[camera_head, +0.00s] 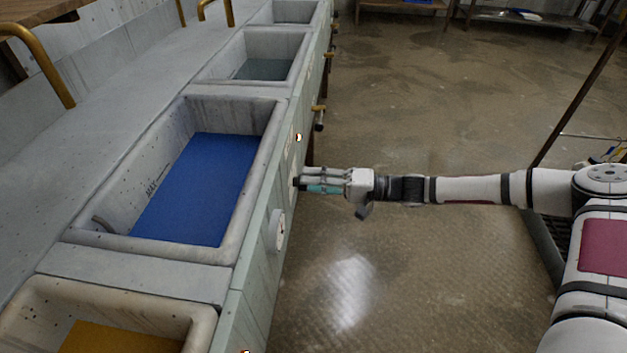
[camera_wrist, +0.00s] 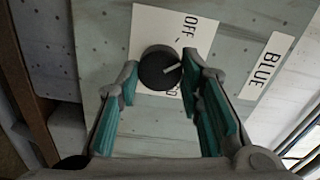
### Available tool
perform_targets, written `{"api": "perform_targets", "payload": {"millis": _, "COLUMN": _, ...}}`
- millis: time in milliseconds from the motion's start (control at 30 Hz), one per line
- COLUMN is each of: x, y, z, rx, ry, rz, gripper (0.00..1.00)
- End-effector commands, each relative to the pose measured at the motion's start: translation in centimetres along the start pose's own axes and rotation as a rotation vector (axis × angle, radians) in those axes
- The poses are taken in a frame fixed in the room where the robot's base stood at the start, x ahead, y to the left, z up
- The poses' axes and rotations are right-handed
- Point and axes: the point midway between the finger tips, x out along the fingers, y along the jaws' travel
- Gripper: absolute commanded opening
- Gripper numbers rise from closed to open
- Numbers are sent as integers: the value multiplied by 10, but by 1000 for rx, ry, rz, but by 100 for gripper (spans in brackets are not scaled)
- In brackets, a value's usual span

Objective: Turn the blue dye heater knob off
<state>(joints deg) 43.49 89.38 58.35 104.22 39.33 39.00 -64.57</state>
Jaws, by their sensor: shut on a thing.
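The blue dye heater knob (camera_wrist: 160,68) is round and black with a white pointer line. It sits on a white plate (camera_wrist: 145,28) beside a "BLUE" label (camera_wrist: 268,65). The pointer aims right and slightly up in the wrist view, below the "OFF" mark (camera_wrist: 189,27); another mark under the knob is partly covered. My gripper (camera_wrist: 161,74) is shut on the knob, one teal-padded finger on each side. In the head view my gripper (camera_head: 303,184) reaches the front panel from the right, and it mostly hides the knob there.
The blue dye vat (camera_head: 259,178) lies behind the panel, with a yellow dye vat (camera_head: 200,325) nearer and other vats beyond. A tap (camera_head: 319,117) sticks out farther along. The floor (camera_head: 400,270) is open.

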Motion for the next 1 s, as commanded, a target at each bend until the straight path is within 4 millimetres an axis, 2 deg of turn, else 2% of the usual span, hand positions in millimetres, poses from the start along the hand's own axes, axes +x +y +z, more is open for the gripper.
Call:
{"api": "perform_targets", "payload": {"millis": 400, "x": 0, "y": 0, "z": 0, "rx": -277, "ry": 1, "rz": -1, "gripper": 6}}
{"api": "perform_targets", "payload": {"millis": 1000, "x": 0, "y": 0, "z": 0, "rx": -362, "ry": -1, "rz": 1, "gripper": 6}}
